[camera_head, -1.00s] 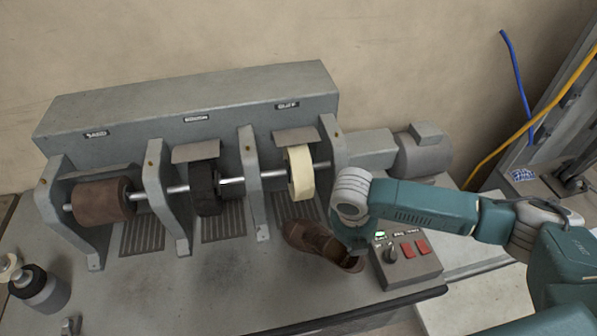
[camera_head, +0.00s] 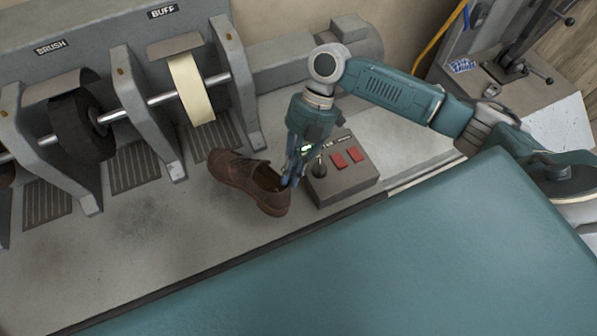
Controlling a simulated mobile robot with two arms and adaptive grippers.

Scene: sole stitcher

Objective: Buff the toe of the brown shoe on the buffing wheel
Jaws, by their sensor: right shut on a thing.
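The brown shoe (camera_head: 233,172) stands on the bench in front of the machine. Its toe points to the upper left, towards the machine, and its heel is nearer the bench's front edge. The buffing wheel (camera_head: 191,90) is the cream disc under the BUFF label, up and left of the shoe; the toe is apart from it. My right gripper (camera_head: 289,179) comes down at the right side of the shoe's opening and is shut on its rim. The fingertips are partly hidden there. My left gripper is not in view.
A control box (camera_head: 341,178) with a knob and red buttons sits close right of the shoe. A dark brush wheel (camera_head: 82,128) and grey brackets (camera_head: 149,112) stand left of the buffing wheel. The bench (camera_head: 150,224) is clear left of the shoe.

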